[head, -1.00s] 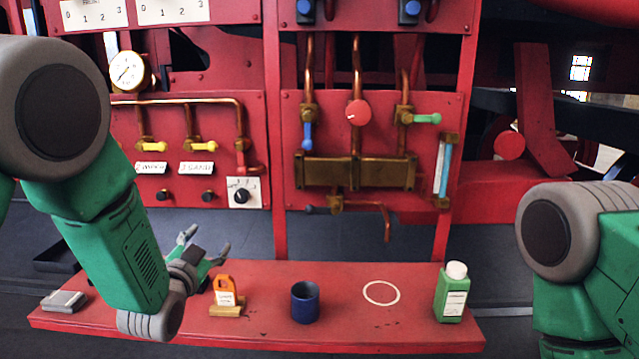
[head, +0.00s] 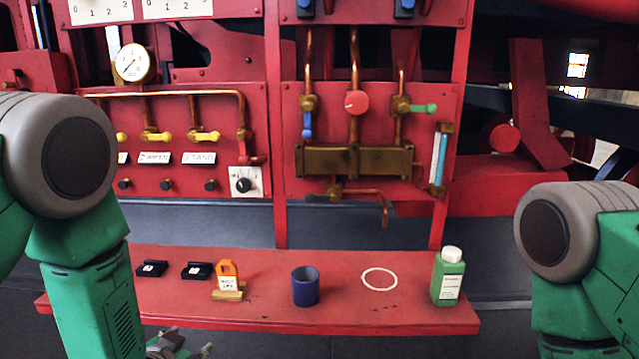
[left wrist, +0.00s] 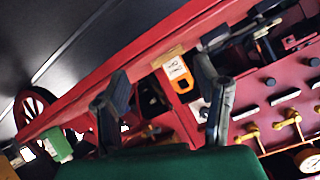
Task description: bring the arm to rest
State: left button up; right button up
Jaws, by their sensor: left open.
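My left arm comes in from the left in the head view, its upper part large and green. My left gripper (head: 180,345) is low at the bottom edge, in front of the red bench (head: 335,318). Its fingers are apart with nothing seen between them, and the frame cuts it off. In the left wrist view the two dark fingers (left wrist: 163,78) are spread, with the bench and panel beyond them. My right arm shows at the right of the head view, but its gripper is out of the picture.
On the bench stand an orange tag on a wooden block (head: 228,280), a blue cup (head: 306,287), a green bottle (head: 448,278) and two black holders (head: 197,271). A white ring mark (head: 379,279) is empty. Behind is a red panel with valves and pipes.

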pick_arm(q)
jog(key=s+a+f+n+g+b, duration=0.2)
jog(key=s+f+g, duration=0.4)
jog(key=s+f, duration=0.85)
jog(key=s+f+n+g+b, duration=0.1)
jog(key=s+g, duration=0.4)
jog(key=s, duration=1.4)
notch_tip(320, 180, down, 2)
jog(key=shift+s+f+n+b, duration=0.2)
jog(key=shift+s+n+b, duration=0.1)
jog(key=shift+s+n, duration=0.15)
jog(key=shift+w, duration=0.15)
